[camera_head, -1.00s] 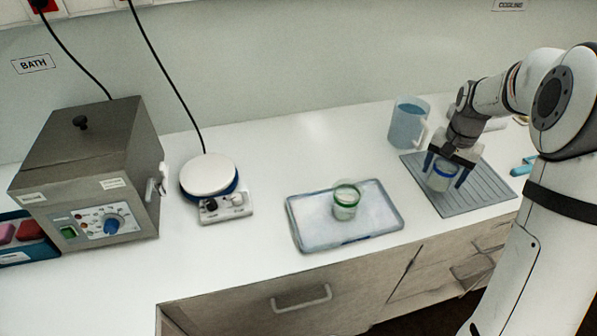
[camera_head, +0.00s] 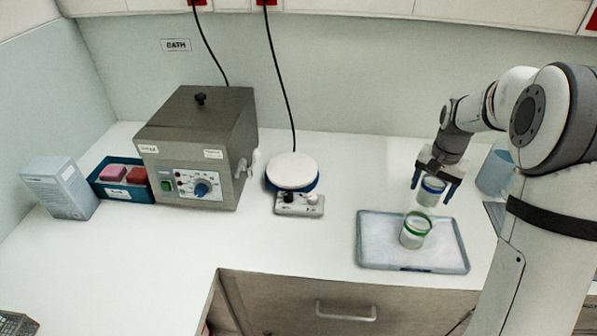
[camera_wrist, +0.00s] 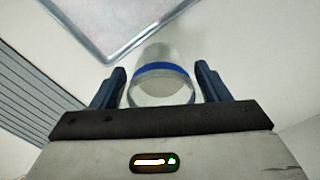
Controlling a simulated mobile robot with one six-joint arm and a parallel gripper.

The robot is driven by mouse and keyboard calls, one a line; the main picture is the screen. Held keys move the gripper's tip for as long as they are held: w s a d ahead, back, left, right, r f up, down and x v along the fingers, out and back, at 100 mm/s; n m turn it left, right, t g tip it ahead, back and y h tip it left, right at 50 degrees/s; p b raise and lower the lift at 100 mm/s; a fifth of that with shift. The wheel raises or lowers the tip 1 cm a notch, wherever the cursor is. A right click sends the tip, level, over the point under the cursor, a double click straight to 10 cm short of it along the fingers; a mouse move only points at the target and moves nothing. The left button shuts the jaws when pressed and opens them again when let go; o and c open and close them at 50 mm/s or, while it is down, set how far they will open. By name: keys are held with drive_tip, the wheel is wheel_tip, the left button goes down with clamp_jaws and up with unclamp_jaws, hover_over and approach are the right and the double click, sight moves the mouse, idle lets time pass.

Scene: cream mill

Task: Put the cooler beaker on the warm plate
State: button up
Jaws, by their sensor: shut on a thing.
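My gripper (camera_head: 436,182) is shut on a clear beaker with a blue band (camera_head: 431,190), held above the counter just behind the tray. In the wrist view the blue-banded beaker (camera_wrist: 162,72) sits between the two dark fingers. A second beaker with a green band (camera_head: 414,233) stands on the pale tray (camera_head: 365,262), in front of the held beaker. The round white-topped plate (camera_head: 292,169) with a blue rim and a small knob box stands left of the tray, with nothing on it. Which beaker is cooler cannot be told.
A steel bath (camera_head: 200,130) stands left of the plate, with a blue bin (camera_head: 125,191) and a white box (camera_head: 60,187) farther left. A blue jug (camera_head: 494,172) is partly behind my arm. Counter between plate and tray is clear.

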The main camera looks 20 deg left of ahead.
drive_tip(key=shift+a, duration=0.35)
drive_tip(key=s+a+r+n+p, duration=0.1)
drive_tip(key=a+r+n, duration=0.25)
drive_tip(key=a, duration=0.85)
drive_tip(key=s+a+r+n+p, duration=0.15)
drive_tip(key=a+r, duration=0.25)
drive_tip(key=a, duration=0.8)
drive_tip(key=a+r+n, duration=0.4)
drive_tip(key=a, duration=0.7)
drive_tip(key=shift+s+a+f+p, duration=0.15)
drive_tip(key=shift+f+p, duration=0.1)
drive_tip(key=shift+f, duration=1.45)
drive_tip(key=shift+a+f+p, duration=0.15)
drive_tip(key=shift+f+p, duration=0.1)
drive_tip(key=shift+f, duration=1.4)
drive_tip(key=shift+s+a+f+p, duration=0.15)
drive_tip(key=shift+f+p, duration=0.1)
drive_tip(key=shift+f, duration=1.45)
drive_tip(key=o, duration=1.1)
drive_tip(key=shift+w, duration=0.1)
drive_tip(key=shift+c, duration=0.2)
